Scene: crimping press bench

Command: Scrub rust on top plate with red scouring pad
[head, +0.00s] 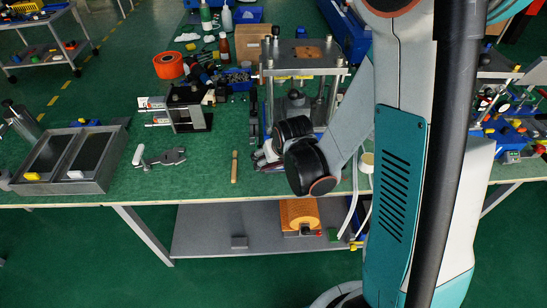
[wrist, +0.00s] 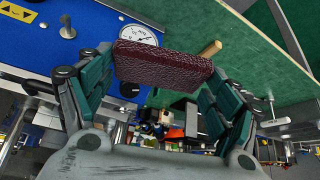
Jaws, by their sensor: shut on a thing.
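The red scouring pad (wrist: 162,66) is dark red and rough. In the wrist view it spans between the fingertips of my gripper (wrist: 160,76), which is shut on it. In the head view, my wrist largely hides the gripper, low in front of the press near the bench's front edge. The top plate (head: 283,63) is grey metal, raised on posts at the back middle of the bench. A brown rust patch (head: 307,52) shows on it. The pad is apart from the plate, in front of it and lower.
A wooden stick (head: 234,167) and metal pliers-like tool (head: 161,158) lie on the green bench. A divided metal tray (head: 104,184) stands left.

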